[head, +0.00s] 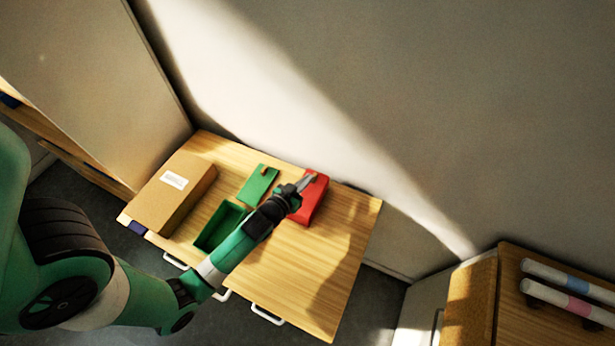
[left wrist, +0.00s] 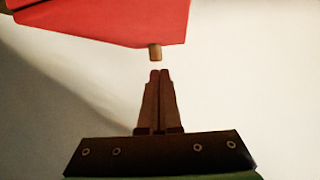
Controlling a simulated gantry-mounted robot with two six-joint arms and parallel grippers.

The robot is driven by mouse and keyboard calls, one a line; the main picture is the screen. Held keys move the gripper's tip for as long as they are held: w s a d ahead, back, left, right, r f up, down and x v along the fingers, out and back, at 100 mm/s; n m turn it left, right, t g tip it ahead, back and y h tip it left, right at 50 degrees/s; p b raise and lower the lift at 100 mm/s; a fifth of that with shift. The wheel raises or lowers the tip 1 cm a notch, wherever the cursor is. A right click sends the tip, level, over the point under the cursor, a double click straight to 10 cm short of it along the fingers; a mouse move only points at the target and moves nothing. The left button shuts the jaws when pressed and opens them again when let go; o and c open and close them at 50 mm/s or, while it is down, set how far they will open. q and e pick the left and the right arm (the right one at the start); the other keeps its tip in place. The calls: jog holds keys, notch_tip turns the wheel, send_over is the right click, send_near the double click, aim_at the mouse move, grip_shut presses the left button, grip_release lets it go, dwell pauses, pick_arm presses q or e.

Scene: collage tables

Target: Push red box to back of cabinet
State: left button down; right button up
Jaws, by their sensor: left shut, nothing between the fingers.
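The red box (head: 317,200) sits on the light wooden cabinet top (head: 300,262), near its back edge by the wall. My left gripper (head: 308,180) is shut and empty; in the head view it overlaps the box. In the left wrist view the red box (left wrist: 110,18) fills the top, with a small wooden knob (left wrist: 155,52) at its lower edge. The closed fingertips (left wrist: 159,73) are just below the knob in that picture, with a small gap. I cannot tell from the head view whether the gripper touches the box. My right gripper is not in view.
On the cabinet top, an open green box (head: 218,228) and a flat green lid (head: 258,186) lie left of the red box. A cardboard box (head: 172,195) stands at the left. The front right of the top is clear. A wall (head: 400,100) rises behind.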

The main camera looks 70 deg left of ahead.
pick_arm(q)
jog(key=shift+r+p, duration=0.25)
jog(key=shift+p, duration=0.05)
jog(key=shift+s+d, duration=0.15)
jog(key=shift+s, duration=0.1)
jog(key=s+d+b, duration=0.2)
jog(key=s+d, duration=0.4)
jog(key=s, duration=0.3)
jog(key=shift+s+d+b, duration=0.25)
jog(key=shift+b, duration=0.05)
jog(key=shift+r, duration=0.1)
